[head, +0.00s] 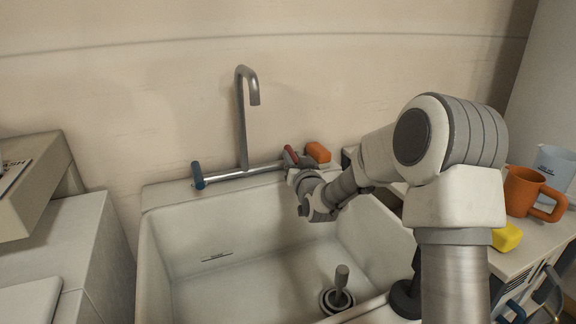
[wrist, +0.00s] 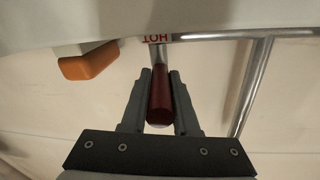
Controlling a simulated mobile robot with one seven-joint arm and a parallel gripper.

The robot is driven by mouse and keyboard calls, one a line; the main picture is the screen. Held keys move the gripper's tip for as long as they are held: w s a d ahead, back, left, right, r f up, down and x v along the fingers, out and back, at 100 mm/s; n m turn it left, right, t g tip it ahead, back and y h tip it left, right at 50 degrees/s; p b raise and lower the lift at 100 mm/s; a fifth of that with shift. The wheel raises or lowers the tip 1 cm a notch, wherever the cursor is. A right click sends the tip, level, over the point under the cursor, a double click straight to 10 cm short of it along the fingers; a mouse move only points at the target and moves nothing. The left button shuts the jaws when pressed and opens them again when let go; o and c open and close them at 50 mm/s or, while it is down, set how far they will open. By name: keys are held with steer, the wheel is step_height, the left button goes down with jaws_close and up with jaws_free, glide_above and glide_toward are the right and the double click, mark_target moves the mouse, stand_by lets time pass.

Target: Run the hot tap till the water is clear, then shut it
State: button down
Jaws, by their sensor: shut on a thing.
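The hot tap's red handle (head: 291,153) is at the right end of the metal tap bar behind the sink. In the wrist view my gripper (wrist: 158,75) has one finger on each side of the red handle (wrist: 160,98), shut on it. Red HOT lettering (wrist: 157,39) shows upside down beside it. The tall curved spout (head: 243,125) stands mid-bar. I see no water stream below its mouth. A blue handle (head: 198,175) is at the bar's left end. The white sink basin (head: 230,285) lies below, with a grey-stemmed object (head: 341,280) at its drain.
An orange block (head: 317,152) sits on the ledge just right of my gripper; it also shows in the wrist view (wrist: 88,60). An orange mug (head: 522,190), a pale jug (head: 556,167) and a yellow block (head: 507,237) stand on the right counter. Grey cabinets (head: 60,245) flank the left.

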steer(key=shift+w+d+n+g+y+b, duration=0.1)
steer(key=shift+d+n+g+y+b, duration=0.25)
steer(key=shift+n+y, duration=0.7)
steer(key=shift+y, duration=0.25)
steer(key=c, duration=0.7)
jaws_free()
steer(key=p+v, duration=0.2)
steer(key=v, duration=1)
steer(key=shift+r, duration=0.1)
